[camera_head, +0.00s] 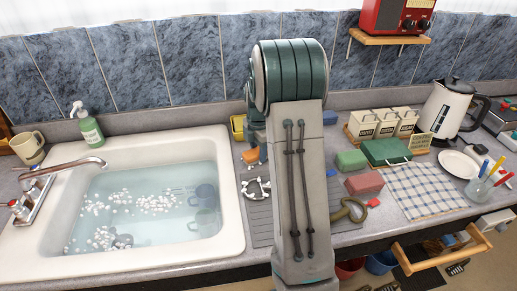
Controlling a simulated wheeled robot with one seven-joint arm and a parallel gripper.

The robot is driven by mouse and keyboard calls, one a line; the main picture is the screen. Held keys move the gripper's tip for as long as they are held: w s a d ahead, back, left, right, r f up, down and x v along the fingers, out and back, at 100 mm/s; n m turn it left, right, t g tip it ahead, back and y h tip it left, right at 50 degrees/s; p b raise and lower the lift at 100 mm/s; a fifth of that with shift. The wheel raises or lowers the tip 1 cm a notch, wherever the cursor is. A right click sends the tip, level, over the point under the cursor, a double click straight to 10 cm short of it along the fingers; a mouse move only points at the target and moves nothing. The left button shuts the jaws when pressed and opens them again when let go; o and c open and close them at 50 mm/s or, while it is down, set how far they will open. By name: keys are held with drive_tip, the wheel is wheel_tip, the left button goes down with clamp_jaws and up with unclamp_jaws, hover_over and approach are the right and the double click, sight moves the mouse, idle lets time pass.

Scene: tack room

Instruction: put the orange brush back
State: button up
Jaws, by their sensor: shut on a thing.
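The orange brush (250,156) shows as a small orange piece just left of my big arm link, over the grey counter right of the sink. My gripper (257,143) is mostly hidden behind that link; only a dark grey-teal part shows right above the orange piece. It is shut on the brush, as far as the visible part shows. The brush's far side and the fingertips are hidden. A yellow holder (238,127) stands close behind, to the left, apart from the brush as far as I can see.
The sink (233,225) holds water, foam and cups. A white-and-grey object (256,189) lies on the ribbed drainer. Green (351,161) and red (364,184) blocks, a green box (385,151), canisters (362,125) and a kettle (447,112) stand right.

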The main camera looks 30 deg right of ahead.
sight(258, 150)
drive_tip(key=shift+f, duration=0.25)
drive_tip(key=o, duration=1.1)
drive_tip(key=shift+r, duration=0.1)
drive_tip(key=shift+c, duration=0.2)
drive_tip(key=shift+r, duration=0.15)
wheel_tip(258, 150, up, 12)
drive_tip(key=b, duration=0.1)
drive_tip(key=s+a+r+m+t, duration=0.2)
drive_tip(key=s+a+r+m, duration=0.2)
drive_tip(key=s+a+m, duration=0.6)
drive_tip(key=s+a+f+m, duration=0.2)
drive_tip(key=s+a+m, duration=0.1)
drive_tip(key=s, duration=0.5)
drive_tip(key=s+a+f+m+t, duration=0.1)
drive_tip(key=s+a+m, duration=0.2)
drive_tip(key=s+m, duration=0.3)
drive_tip(key=shift+s+f, duration=0.35)
drive_tip(key=shift+s, duration=0.65)
